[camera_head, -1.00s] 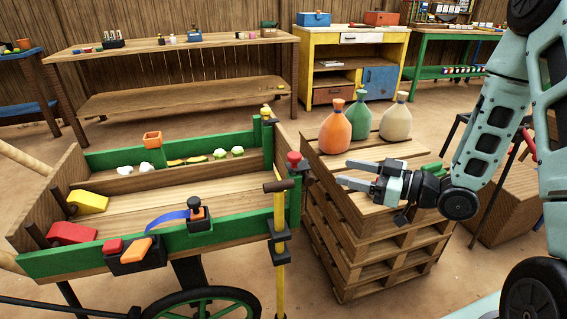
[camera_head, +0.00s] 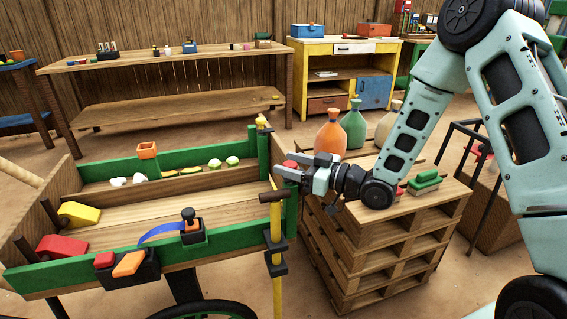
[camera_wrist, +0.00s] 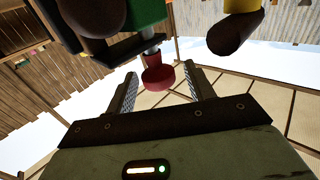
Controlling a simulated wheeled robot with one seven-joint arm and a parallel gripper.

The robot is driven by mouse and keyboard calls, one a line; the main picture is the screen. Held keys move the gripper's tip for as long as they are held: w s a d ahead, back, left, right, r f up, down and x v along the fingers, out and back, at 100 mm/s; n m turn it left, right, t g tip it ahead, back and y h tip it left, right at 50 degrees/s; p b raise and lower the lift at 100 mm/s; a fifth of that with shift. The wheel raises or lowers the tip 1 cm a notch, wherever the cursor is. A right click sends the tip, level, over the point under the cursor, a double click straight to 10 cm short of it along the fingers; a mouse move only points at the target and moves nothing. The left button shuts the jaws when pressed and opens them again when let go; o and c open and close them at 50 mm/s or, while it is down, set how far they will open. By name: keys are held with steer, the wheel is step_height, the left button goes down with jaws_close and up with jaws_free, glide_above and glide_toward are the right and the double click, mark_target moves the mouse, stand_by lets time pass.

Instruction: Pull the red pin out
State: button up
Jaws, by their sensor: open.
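The red pin (camera_head: 291,164) has a round red head and sits at the right end of the green cart (camera_head: 290,215), near a corner post. In the wrist view its red head (camera_wrist: 158,79) and pale metal shaft show below a green and dark bracket. My gripper (camera_head: 284,168) is open at the pin, with its fingers pointing left and partly hiding the head. In the wrist view, one finger of my gripper (camera_wrist: 160,70) is on each side of the red head, with gaps visible on both sides.
A yellow pole (camera_head: 276,250) with a brown handle stands close beside the pin; the handle also shows in the wrist view (camera_wrist: 234,33). A pallet stack (camera_head: 385,240) carries an orange bottle (camera_head: 330,137) and a green bottle (camera_head: 354,128) behind my arm.

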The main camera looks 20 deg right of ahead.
steer(key=shift+x, duration=1.15)
jaws_close()
step_height(320, 180, up, 4)
steer(key=p, duration=0.2)
steer(key=shift+r+p, duration=0.25)
steer(key=shift+p, duration=0.15)
jaws_free()
steer(key=shift+s+d, duration=0.1)
